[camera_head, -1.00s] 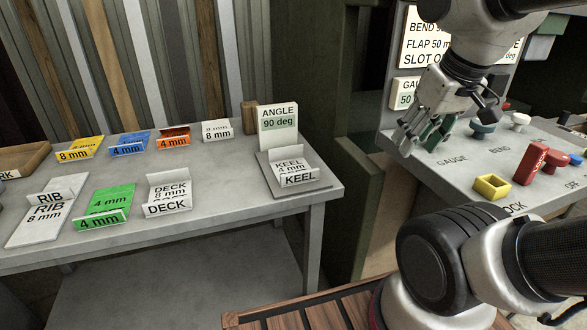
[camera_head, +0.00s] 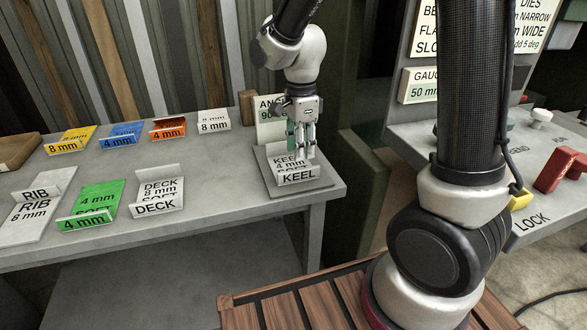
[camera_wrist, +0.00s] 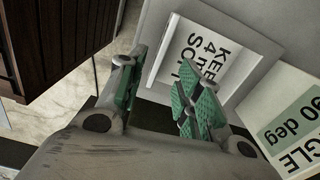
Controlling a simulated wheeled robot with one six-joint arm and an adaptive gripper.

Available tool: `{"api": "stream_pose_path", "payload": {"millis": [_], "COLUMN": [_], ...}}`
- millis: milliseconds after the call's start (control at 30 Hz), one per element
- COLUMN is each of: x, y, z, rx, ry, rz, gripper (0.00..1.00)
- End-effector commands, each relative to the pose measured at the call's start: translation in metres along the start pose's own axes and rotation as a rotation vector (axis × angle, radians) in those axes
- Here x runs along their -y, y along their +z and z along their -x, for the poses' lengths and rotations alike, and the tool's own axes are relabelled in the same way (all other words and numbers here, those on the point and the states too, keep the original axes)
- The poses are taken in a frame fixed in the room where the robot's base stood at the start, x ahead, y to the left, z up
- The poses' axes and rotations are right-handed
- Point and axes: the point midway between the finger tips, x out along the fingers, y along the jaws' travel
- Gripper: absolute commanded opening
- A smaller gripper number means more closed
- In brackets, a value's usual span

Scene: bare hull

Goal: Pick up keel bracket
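The keel bracket (camera_head: 298,177) is a white bent piece marked KEEL. It rests on a grey plate (camera_head: 325,183) at the right end of the grey bench, and also shows in the wrist view (camera_wrist: 222,52). My gripper (camera_head: 301,151) points down over the bracket and hides part of its back. In the wrist view, my gripper (camera_wrist: 163,62) is open, its green-padded fingers apart, with the bracket beyond the fingertips. Nothing is held. Whether a finger touches the bracket cannot be told.
The ANGLE sign (camera_head: 268,122) stands right behind the bracket, partly hidden by my gripper. The white DECK bracket (camera_head: 158,195) and green bracket (camera_head: 92,205) lie to the left. A panel bench with a red block (camera_head: 560,170) is at the right.

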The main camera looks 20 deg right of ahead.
Motion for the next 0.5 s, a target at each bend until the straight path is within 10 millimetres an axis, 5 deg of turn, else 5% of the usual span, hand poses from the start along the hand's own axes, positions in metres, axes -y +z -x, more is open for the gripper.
{"api": "stream_pose_path", "payload": {"millis": [500], "x": [0.0], "y": [0.003], "z": [-0.058], "rx": [-0.001], "ry": [0.003], "rz": [-0.075], "gripper": [0.35]}}
